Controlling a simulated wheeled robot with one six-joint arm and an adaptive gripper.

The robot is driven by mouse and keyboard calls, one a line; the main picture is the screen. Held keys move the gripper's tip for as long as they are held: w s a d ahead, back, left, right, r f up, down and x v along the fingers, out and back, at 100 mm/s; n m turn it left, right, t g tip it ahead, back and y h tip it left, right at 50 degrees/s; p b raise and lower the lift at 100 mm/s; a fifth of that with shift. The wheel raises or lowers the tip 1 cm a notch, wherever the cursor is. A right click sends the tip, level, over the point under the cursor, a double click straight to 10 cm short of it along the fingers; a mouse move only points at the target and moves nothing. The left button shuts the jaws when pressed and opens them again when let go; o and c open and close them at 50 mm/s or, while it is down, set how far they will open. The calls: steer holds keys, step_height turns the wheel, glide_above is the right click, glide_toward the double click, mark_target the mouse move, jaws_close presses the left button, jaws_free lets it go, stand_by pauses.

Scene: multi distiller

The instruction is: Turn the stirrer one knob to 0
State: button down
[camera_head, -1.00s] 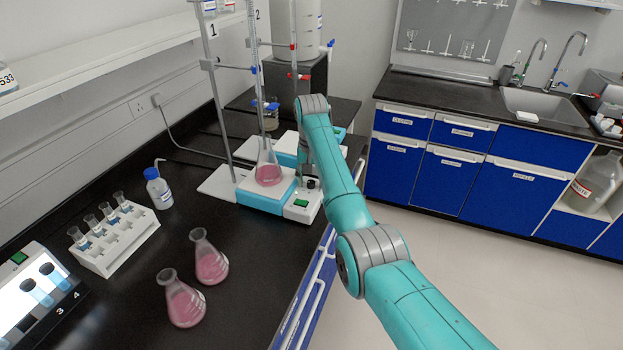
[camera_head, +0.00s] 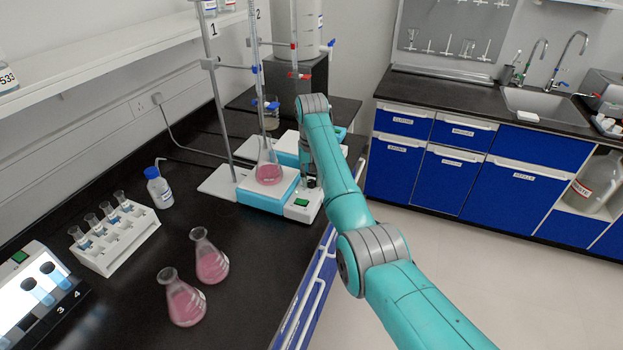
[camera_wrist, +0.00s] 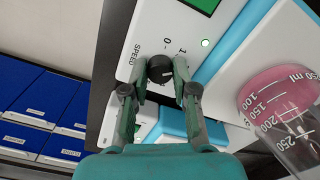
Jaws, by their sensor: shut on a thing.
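The black stirrer knob (camera_wrist: 159,67) sits on the white front panel of stirrer one (camera_head: 297,206), beside the printed SPEED, 0 and 1 marks. A small pale mark shows on the knob, but its exact setting is hard to read. My gripper (camera_wrist: 161,74) is shut on the knob, one finger on each side. In the head view my gripper is mostly hidden behind my arm, over the panel's right end.
A flask of pink liquid (camera_head: 268,173) stands on stirrer one, beside the stand rod (camera_head: 216,95). A second stirrer (camera_head: 287,149) is behind. Two pink flasks (camera_head: 211,266) (camera_head: 184,303), a tube rack (camera_head: 118,242) and a bottle (camera_head: 158,190) stand on the black bench.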

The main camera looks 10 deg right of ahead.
mark_target(312, 181)
steer(key=n, duration=1.2)
steer(key=shift+n, duration=0.4)
stand_by(0.3)
steer(key=c, duration=0.9)
jaws_free()
steer(key=shift+r, duration=3.75)
